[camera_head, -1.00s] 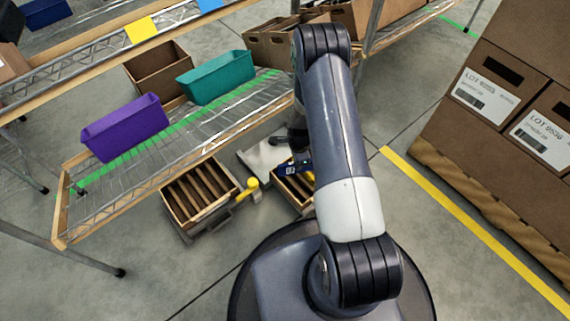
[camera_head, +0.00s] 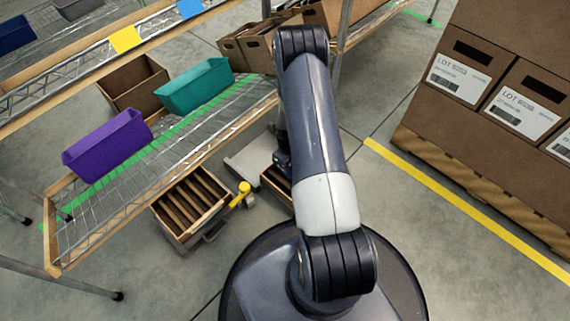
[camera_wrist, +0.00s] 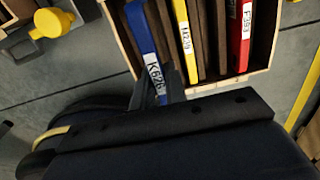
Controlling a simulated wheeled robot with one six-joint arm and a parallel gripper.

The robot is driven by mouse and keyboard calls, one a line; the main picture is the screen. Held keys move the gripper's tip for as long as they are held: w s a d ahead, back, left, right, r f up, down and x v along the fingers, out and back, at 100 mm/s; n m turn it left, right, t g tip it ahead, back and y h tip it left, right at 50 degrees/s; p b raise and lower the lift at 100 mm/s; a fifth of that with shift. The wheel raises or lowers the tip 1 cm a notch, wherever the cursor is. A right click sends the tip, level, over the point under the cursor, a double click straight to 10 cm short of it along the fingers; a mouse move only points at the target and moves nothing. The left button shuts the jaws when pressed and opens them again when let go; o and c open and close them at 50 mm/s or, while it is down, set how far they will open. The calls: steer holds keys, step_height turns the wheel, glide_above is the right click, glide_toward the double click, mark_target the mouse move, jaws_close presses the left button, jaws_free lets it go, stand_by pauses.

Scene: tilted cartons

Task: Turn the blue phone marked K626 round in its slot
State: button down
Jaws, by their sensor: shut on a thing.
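The blue phone (camera_wrist: 142,35), with a white label reading K626, stands out at the left end of the slotted wooden crate (camera_wrist: 225,86) in the wrist view. My gripper (camera_wrist: 160,88) is shut on its near, labelled end. The phone lies over the leftmost part of the crate; I cannot tell how deep in a slot it is. In the head view my arm hides most of the phone and much of the crate (camera_head: 272,186).
A yellow phone (camera_wrist: 181,15) and a red phone (camera_wrist: 238,50) stand in other slots. A second slotted crate (camera_head: 165,213) and a yellow knob (camera_head: 244,187) are to the left. A wire shelf (camera_head: 75,240) with purple (camera_head: 105,146) and teal (camera_head: 196,88) bins stands beyond. Stacked cartons (camera_head: 480,90) are on the right.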

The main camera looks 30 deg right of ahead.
mark_target(288, 175)
steer(key=shift+f+b, duration=1)
steer(key=shift+f, duration=0.8)
steer(key=shift+f+b, duration=1.75)
steer(key=shift+f, duration=0.25)
steer(key=shift+f+b, duration=0.25)
steer(key=shift+b, duration=0.05)
steer(key=c, duration=1.3)
jaws_free()
steer(key=shift+c, duration=0.2)
step_height(288, 175, up, 11)
steer(key=p, duration=0.4)
steer(key=shift+f+p, duration=0.1)
steer(key=shift+p, duration=0.3)
